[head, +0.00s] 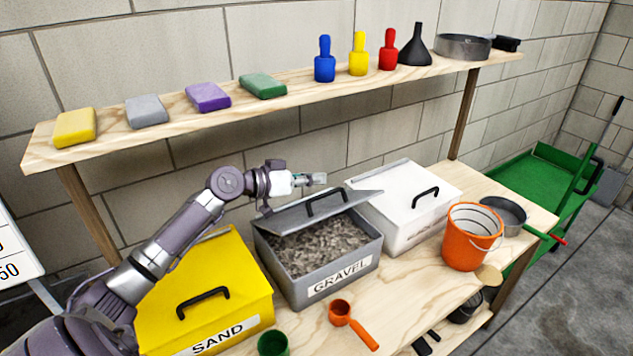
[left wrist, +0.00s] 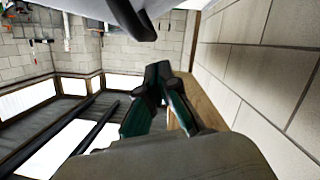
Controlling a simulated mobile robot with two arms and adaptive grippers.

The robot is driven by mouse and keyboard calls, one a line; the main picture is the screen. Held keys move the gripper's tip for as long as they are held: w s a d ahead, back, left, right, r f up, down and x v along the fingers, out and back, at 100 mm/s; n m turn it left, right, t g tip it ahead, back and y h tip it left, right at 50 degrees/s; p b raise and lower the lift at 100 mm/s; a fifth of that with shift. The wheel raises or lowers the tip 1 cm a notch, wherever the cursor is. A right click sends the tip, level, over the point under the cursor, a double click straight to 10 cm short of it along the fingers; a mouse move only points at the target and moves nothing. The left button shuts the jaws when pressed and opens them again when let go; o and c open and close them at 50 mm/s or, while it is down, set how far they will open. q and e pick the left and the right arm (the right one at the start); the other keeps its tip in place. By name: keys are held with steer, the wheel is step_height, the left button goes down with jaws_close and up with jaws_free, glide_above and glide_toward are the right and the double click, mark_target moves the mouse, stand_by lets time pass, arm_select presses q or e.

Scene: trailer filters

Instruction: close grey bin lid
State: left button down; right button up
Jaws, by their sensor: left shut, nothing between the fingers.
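The grey bin (head: 328,273), labelled GRAVEL, stands on the workbench, and grey gravel (head: 322,247) shows inside it. Its grey lid (head: 295,217) with a black handle is raised and tilted over the rear of the opening, so the front is uncovered. My left gripper (head: 318,179) is shut and empty, above and behind the raised lid, near the wall. Its dark fingers (left wrist: 160,88) show together in the left wrist view. I cannot tell whether it touches the lid. My right gripper is not in view.
A yellow SAND bin (head: 240,265) stands left and a white bin (head: 398,235) right, both with lids shut. An orange bucket (head: 465,255), an orange scoop (head: 340,310) and a green cup (head: 273,343) are in front. A wooden shelf (head: 300,88) with several items hangs above.

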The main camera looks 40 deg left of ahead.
mark_target(331, 191)
arm_select(q)
steer(key=shift+s+d+f, duration=0.1)
steer(key=shift+d+f, duration=0.05)
steer(key=shift+f, duration=0.3)
steer(key=shift+s+d+f, duration=0.1)
steer(key=shift+f, duration=0.35)
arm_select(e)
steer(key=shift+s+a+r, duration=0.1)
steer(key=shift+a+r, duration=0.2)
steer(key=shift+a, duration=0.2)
arm_select(q)
steer(key=shift+f, duration=0.1)
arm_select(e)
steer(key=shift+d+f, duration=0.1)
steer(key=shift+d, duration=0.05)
